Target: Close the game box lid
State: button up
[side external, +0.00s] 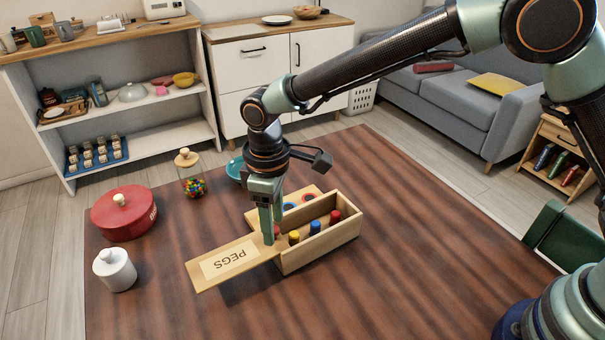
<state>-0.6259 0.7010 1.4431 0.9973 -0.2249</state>
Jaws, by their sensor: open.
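The game box (322,246) is a light wooden box on the brown table, with red, blue and yellow pegs (315,228) inside. Its flat lid (215,274), marked "PEGS", sticks out to the left of the box, and the box top stands uncovered. My gripper (269,240) points down at the lid's right end, near the left end of the box. Its fingers are open. I cannot tell whether they touch the lid. The fingers hide part of the box's left end.
A red lidded pot (124,213), a white jar (115,270) and a glass candy jar (192,180) stand left of the box. A teal bowl (235,169) sits behind my gripper. The table (400,235) is clear to the right and in front.

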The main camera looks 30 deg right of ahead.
jog(key=shift+f, duration=0.25)
grip_shut()
jog(key=shift+r, duration=0.1)
dwell(1.2)
